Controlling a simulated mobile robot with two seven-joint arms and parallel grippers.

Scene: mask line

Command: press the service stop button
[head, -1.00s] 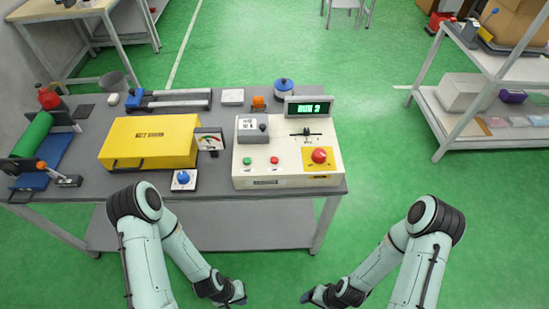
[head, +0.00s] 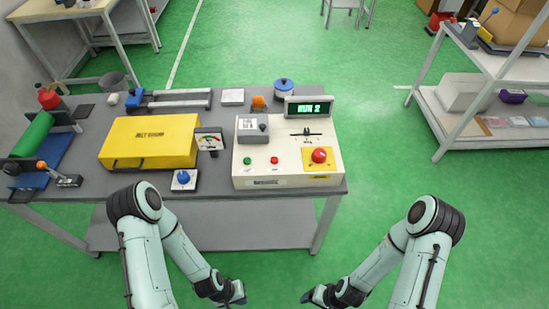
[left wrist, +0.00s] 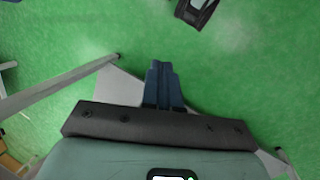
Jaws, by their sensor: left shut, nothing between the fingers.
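A cream control box (head: 286,179) stands on the right end of the grey table. Its front part carries a large red mushroom button (head: 319,155) on a yellow plate, a small red button (head: 274,160) and a green button (head: 247,161). The labels are too small to read, so I cannot tell by name which is the service stop. My left gripper (head: 240,294) is low in front of the table, apart from the box; its fingers show together and empty in the left wrist view (left wrist: 163,84). My right gripper (head: 307,297) is also low, its fingers too small to judge.
A display (head: 308,107) reading "RUN 2" stands behind the box. A yellow case (head: 150,142), a gauge (head: 209,140) and a blue knob (head: 183,177) are to its left. A blue-lidded pot (head: 284,89) is behind. Green floor is free to the right, up to a shelf (head: 440,120).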

